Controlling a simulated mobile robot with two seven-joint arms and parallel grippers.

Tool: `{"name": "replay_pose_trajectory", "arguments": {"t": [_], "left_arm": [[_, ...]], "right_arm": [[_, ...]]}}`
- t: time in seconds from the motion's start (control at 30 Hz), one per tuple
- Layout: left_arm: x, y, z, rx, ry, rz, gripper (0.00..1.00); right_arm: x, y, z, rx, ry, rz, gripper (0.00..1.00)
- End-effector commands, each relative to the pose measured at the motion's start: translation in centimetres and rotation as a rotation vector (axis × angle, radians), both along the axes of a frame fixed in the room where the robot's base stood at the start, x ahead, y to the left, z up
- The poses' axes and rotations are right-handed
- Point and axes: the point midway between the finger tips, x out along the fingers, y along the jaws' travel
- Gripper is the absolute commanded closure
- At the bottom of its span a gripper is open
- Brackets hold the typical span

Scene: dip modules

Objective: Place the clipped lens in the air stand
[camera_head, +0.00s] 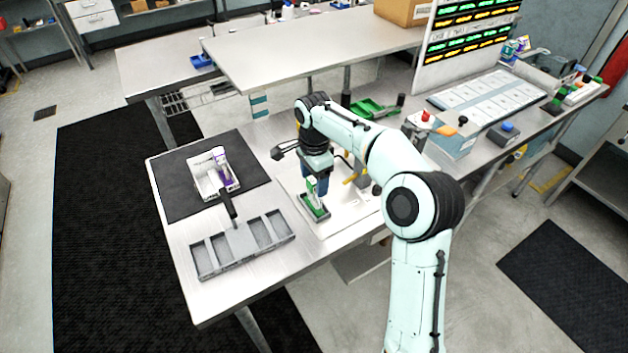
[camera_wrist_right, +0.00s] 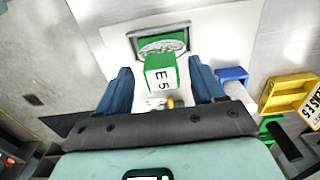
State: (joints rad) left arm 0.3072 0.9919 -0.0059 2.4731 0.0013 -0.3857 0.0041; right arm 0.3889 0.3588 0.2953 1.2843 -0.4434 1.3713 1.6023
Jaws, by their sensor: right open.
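The fingers are open, with visible space beside the piece. The piece stands in or over a green-lined, dark-rimmed tray (camera_wrist_right: 138,42). In the head view, the piece (camera_head: 311,186) stands upright at the green tray (camera_head: 314,212), below my right gripper (camera_head: 317,180). I cannot make out the lens itself. A yellow holder (camera_wrist_right: 283,93) with a partly readable "E5" label is at the right. My left gripper is not in view.
A grey compartment tray (camera_head: 207,262) lies at the front left of the table. A white bin (camera_head: 204,188) with small items stands on a black mat (camera_head: 175,203). A raised shelf (camera_head: 290,62) stands behind. A blue holder (camera_wrist_right: 233,74) is right of my gripper.

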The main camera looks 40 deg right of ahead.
Motion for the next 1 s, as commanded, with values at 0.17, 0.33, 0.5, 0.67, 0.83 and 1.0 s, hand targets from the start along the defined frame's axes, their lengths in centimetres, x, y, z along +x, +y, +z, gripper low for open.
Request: {"name": "replay_pose_trajectory", "arguments": {"t": [0.17,0.33,0.5,0.67,0.83,1.0], "left_arm": [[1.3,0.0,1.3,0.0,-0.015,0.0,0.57],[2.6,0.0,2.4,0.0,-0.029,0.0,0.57],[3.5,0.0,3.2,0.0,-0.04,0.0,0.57],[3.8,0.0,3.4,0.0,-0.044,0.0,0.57],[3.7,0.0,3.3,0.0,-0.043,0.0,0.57],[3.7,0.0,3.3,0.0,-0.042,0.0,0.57]], "right_arm": [[0.3,0.1,4.2,0.0,-0.009,0.001,0.32],[0.3,0.0,7.9,0.0,-0.009,0.001,0.32],[0.2,0.0,10.3,-0.001,-0.006,0.002,0.32],[0.1,0.0,11.1,0.0,-0.003,0.001,0.32],[0.0,0.0,11.0,0.0,-0.001,0.001,0.32],[0.0,0.0,11.0,0.0,-0.001,0.001,0.32]]}}
